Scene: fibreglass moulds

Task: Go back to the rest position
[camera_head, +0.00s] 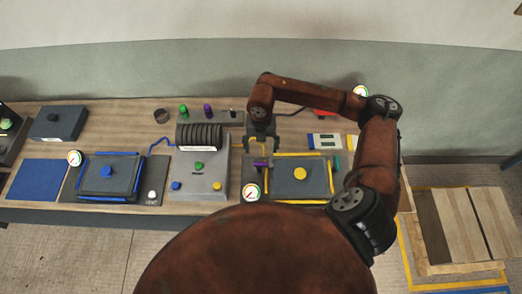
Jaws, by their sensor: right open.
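My right arm reaches up from the lower right, bends at the top and comes down to its gripper. The right gripper (261,147) points down, open, over the back left of the yellow-edged mould (300,178) on the bench. No object shows between its fingers. A small purple piece (261,164) is just below it; I cannot tell whether they touch. My left gripper is not in view.
The wooden bench (130,110) holds a blue-edged mould (108,176), a grey machine (200,173) with a ribbed dark roll, round gauges and coloured knobs. A blue mat (39,180) lies at the left. A wooden crate (460,226) stands on the floor at right.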

